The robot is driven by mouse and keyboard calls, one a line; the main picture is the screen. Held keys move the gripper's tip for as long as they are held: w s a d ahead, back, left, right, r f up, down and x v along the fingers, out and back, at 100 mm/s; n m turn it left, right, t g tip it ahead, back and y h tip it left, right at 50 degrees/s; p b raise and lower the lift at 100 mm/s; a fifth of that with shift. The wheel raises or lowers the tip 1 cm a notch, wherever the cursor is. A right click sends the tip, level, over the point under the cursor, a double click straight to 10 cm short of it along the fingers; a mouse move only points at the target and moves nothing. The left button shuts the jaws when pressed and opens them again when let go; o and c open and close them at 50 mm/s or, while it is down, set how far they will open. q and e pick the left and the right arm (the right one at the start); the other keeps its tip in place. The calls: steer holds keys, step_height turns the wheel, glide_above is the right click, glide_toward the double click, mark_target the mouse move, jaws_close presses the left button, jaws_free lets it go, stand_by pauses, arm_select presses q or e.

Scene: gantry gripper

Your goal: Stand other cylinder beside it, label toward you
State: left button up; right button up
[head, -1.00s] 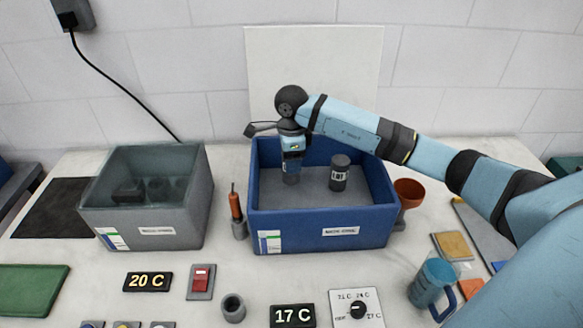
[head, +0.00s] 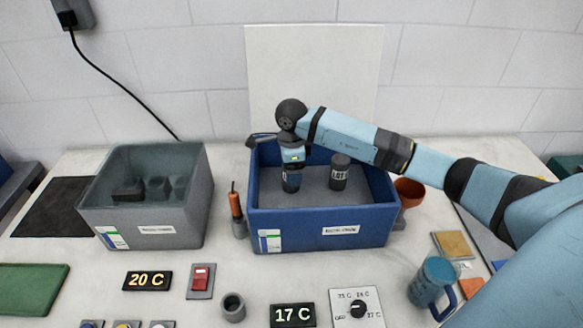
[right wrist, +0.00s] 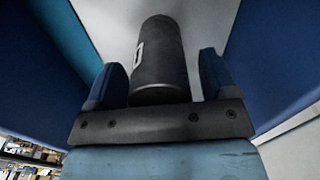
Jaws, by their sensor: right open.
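A dark cylinder (head: 340,172) stands upright in the blue bin (head: 318,231), right of my gripper, with its pale-lettered label facing the camera. My right gripper (head: 291,181) reaches down into the left part of the bin, at a second dark cylinder mostly hidden by it in the head view. In the right wrist view, the open fingers of my right gripper (right wrist: 163,75) lie either side of a dark cylinder (right wrist: 160,62). A white label patch shows on its left edge, and a gap shows on its right. My left gripper is out of view.
A grey bin (head: 150,215) with several dark items stands to the left. An orange-handled tool (head: 236,207) in a holder stands between the bins. An orange funnel (head: 409,191) is close to the blue bin's right side. A blue mug (head: 433,282) stands front right.

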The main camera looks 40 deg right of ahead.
step_height(320, 180, up, 12)
steer(key=shift+r, duration=0.15)
stand_by(0.3)
steer(key=shift+s, duration=0.1)
stand_by(0.4)
